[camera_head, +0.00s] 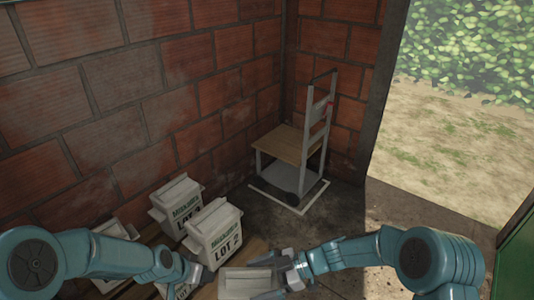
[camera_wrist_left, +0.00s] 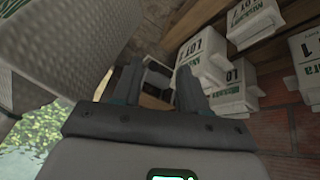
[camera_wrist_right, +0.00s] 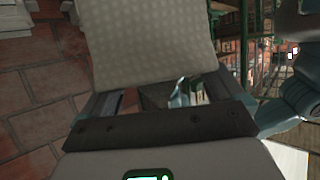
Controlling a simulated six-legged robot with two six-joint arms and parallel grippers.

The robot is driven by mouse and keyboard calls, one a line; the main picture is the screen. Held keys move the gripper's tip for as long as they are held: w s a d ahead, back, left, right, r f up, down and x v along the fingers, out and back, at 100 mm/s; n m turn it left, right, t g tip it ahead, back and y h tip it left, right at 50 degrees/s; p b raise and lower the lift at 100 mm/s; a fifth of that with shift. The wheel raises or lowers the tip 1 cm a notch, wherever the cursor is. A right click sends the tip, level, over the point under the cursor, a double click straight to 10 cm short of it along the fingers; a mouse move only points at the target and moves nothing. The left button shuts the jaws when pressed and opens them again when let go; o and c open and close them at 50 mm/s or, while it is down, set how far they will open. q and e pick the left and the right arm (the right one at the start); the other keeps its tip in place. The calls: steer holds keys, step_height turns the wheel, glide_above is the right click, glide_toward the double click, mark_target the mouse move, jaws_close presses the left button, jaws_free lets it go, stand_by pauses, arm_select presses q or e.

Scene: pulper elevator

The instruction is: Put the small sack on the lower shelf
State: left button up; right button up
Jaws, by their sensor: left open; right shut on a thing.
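A small pale woven sack (camera_head: 248,283) is at the bottom middle of the head view, held by my right gripper (camera_head: 287,268). In the right wrist view the sack (camera_wrist_right: 150,40) stands up from the jaws, which are shut on it. My left gripper (camera_head: 192,270) is open, just left of the sack. In the left wrist view a pale woven surface (camera_wrist_left: 60,55) fills the left side, beside the open fingers. A grey upright frame (camera_head: 318,135) in the corner carries a wooden board (camera_head: 287,143), with a pale base (camera_head: 272,200) low at the floor.
Several larger white sacks stand at the left on wooden slats, including LOT 2 (camera_head: 213,232) and another behind it (camera_head: 178,203). Brick walls (camera_head: 130,95) close in the corner behind the frame. A doorway at the right opens onto sunlit ground (camera_head: 465,145). Floor before the frame is clear.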

arm_select(q)
steer(key=w+d+r+m, duration=0.3)
steer(key=r+m, duration=0.2)
steer(key=r, duration=0.6)
steer(key=w+d+r+m, duration=0.2)
steer(key=w+r+m, duration=0.15)
steer(key=r, duration=0.75)
steer(key=s+d+m+g+y, duration=0.2)
steer(key=s+d+m+g, duration=0.1)
steer(key=s+d+m, duration=0.2)
steer(key=shift+s+d+g, duration=0.4)
steer(key=shift+s+d, duration=0.85)
steer(key=shift+s, duration=0.4)
steer(key=shift+f, duration=0.1)
